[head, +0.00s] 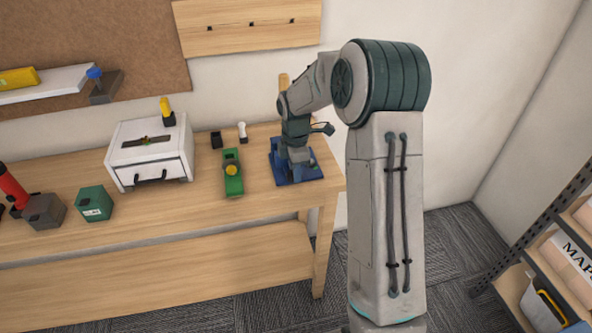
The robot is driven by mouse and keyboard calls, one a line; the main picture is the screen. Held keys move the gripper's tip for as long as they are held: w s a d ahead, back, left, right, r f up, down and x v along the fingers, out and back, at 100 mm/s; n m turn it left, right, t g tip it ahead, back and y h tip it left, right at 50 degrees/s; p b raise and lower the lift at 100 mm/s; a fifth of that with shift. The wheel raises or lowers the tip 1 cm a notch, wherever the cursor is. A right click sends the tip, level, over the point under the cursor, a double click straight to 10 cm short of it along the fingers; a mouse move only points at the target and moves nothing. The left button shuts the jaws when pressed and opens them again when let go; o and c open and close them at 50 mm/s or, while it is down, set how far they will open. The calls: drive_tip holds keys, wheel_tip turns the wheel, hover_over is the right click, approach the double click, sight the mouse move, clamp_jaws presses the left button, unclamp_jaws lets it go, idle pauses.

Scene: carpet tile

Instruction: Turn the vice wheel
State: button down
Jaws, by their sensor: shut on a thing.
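The vice has a blue base (281,176) and stands at the right end of the wooden workbench, near its front corner. My gripper (298,156) reaches down over the middle of the vice from above. It is shut on a part of the vice that I take to be the wheel. The wheel itself is mostly hidden behind my gripper and wrist, so its angle cannot be told.
A wooden peg board (248,24) hangs behind. A shelf rack (540,240) stands right.

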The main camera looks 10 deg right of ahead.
drive_tip(key=shift+a, duration=0.1)
drive_tip(key=h, duration=0.1)
drive_tip(key=h+b, duration=0.1)
drive_tip(key=h, duration=0.1)
drive_tip(key=shift+a, duration=0.3)
drive_tip(key=h, duration=0.4)
drive_tip(key=shift+a+h+b, duration=0.3)
drive_tip(key=shift+b, duration=0.1)
drive_tip(key=c, duration=1.4)
unclamp_jaws()
drive_tip(key=shift+o, duration=0.2)
drive_tip(key=shift+a, duration=0.1)
drive_tip(key=v, duration=1.3)
drive_tip(key=shift+a, duration=0.35)
drive_tip(key=shift+r, duration=0.15)
